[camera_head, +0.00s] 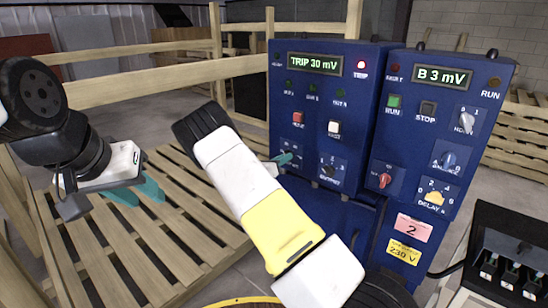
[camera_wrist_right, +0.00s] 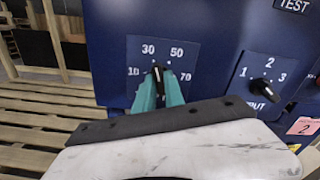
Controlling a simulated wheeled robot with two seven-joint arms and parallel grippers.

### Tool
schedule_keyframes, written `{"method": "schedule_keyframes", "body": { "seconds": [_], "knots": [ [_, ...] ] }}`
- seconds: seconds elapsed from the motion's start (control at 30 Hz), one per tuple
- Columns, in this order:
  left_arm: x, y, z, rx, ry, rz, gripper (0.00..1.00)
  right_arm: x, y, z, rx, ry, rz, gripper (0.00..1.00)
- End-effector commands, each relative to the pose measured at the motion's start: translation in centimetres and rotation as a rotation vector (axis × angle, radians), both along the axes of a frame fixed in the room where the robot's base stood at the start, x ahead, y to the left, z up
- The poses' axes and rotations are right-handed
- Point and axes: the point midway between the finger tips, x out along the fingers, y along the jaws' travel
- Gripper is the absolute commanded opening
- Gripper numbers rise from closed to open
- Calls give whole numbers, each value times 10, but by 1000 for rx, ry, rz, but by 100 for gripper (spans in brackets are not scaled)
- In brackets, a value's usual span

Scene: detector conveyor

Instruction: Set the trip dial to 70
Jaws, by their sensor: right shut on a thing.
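The trip dial (camera_wrist_right: 158,76) is a small black knob on a blue plate marked 10, 30, 50 and 70 in the right wrist view. Its pointer stands roughly upward, between the 30 and 50 marks. My right gripper (camera_wrist_right: 160,92) is shut on the dial, a teal finger on each side. In the head view my right gripper (camera_head: 286,160) is at the lower left of the left blue panel, and my arm and fingers hide much of the dial there. The display (camera_head: 315,64) reads TRIP 30 mV. My left gripper (camera_head: 138,192) is open and empty over the pallet.
The output knob (camera_head: 328,169) sits just right of the trip dial. A red button (camera_head: 298,118) and a white button (camera_head: 334,128) are above. The right panel (camera_head: 447,130) carries more knobs and buttons. A wooden pallet (camera_head: 105,245) lies at left, and a wooden fence stands behind.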

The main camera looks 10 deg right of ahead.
Motion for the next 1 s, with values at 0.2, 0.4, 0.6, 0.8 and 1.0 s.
{"method": "schedule_keyframes", "body": {
  "seconds": [0.2,0.4,0.6,0.8,1.0],
  "knots": [
    [0,0,0,0,0,0,36,0,0,-1,121,-153,1,0],
    [0,0,0,0,0,0,36,0,1,-1,238,-304,1,0],
    [0,0,0,0,0,0,36,0,1,-1,355,-453,1,0],
    [0,0,0,0,0,0,36,1,1,-1,472,-602,-1,0],
    [0,0,0,0,0,0,36,1,1,-1,589,-752,-1,0]
  ]
}}
